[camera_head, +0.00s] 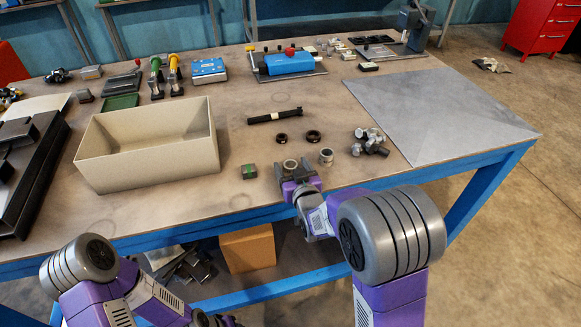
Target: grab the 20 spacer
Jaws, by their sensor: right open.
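Two short silver ring-shaped pieces, likely spacers, stand near the front of the table; any size marking is too small to read. One silver ring (290,165) is at the fingertips of my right gripper (294,171). The other silver ring (327,156) stands just to the right, apart from the gripper. My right gripper is open, low over the table's front; whether its fingers touch the ring, I cannot tell. Two black rings (313,136) (281,138) lie farther back. My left gripper (216,321) is at the bottom edge, below table height and mostly cut off.
A beige open box (150,150) stands left. A small dark block with a green face (249,171) sits left of my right gripper. A black rod (275,116) lies behind the black rings. Several metal fittings (370,142) cluster right. A grey mat (440,110) is bare.

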